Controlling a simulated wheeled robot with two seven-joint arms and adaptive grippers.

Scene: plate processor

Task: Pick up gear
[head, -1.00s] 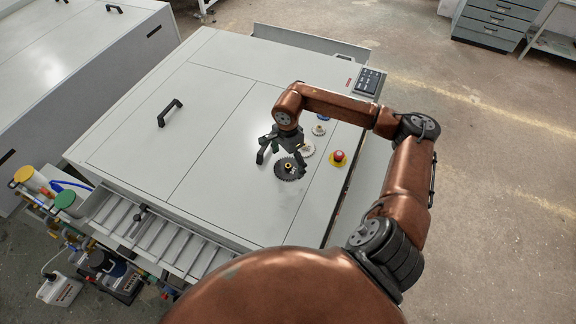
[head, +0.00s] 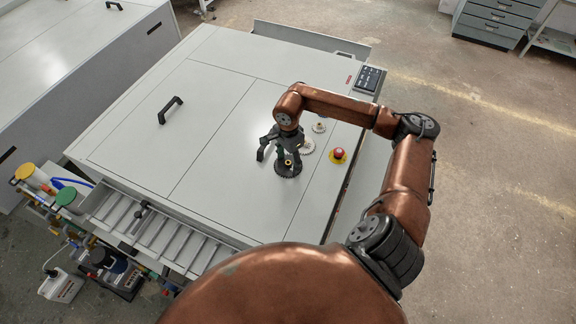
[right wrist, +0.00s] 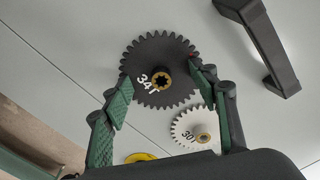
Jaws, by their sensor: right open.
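A large dark gear (head: 288,171) with a brass hub lies flat on the light grey machine top. In the right wrist view this dark gear (right wrist: 150,52) carries the marking 34T. My right gripper (head: 279,160) is open just above it. In the right wrist view my right gripper (right wrist: 162,88) has its green-padded fingers spread, one near each side of the dark gear. The right finger overlaps the gear's edge in the picture; contact cannot be told. A white gear (right wrist: 193,127) marked 30 lies beside the dark one. My left gripper is not in view.
A smaller pale gear (head: 319,127) lies farther back. A red button (head: 338,153) on a yellow base stands to the right of the gears. A black handle (head: 170,110) rises from the panel at left. A keypad (head: 370,79) sits at the back right corner.

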